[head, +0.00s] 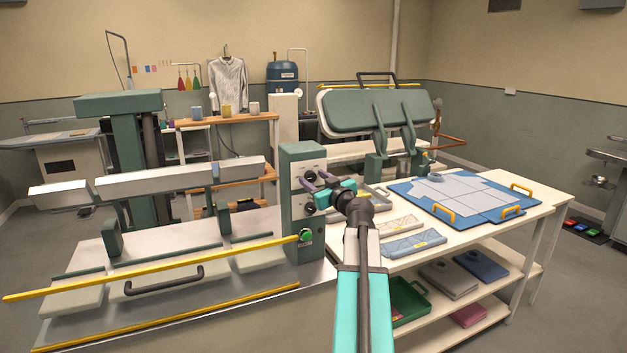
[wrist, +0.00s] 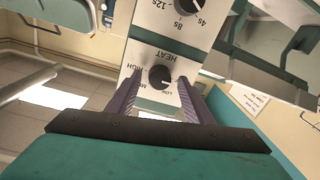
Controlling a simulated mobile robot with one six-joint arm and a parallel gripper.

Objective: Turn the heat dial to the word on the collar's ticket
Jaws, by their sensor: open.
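The heat dial (wrist: 160,77) is a black knob on a pale panel, under the word HEAT, which appears upside down in the wrist view. In the head view my gripper (head: 313,182) is at the upper part of the green control box (head: 303,160). I cannot make out the collar or its ticket.
A second dial (wrist: 188,4) marked 4s, 8s, 12s is on the same panel. A green button (head: 306,235) sits lower on the box. The long press (head: 180,235) with a yellow bar is at left; the worktable (head: 470,240) with a blue board (head: 405,190) is at right.

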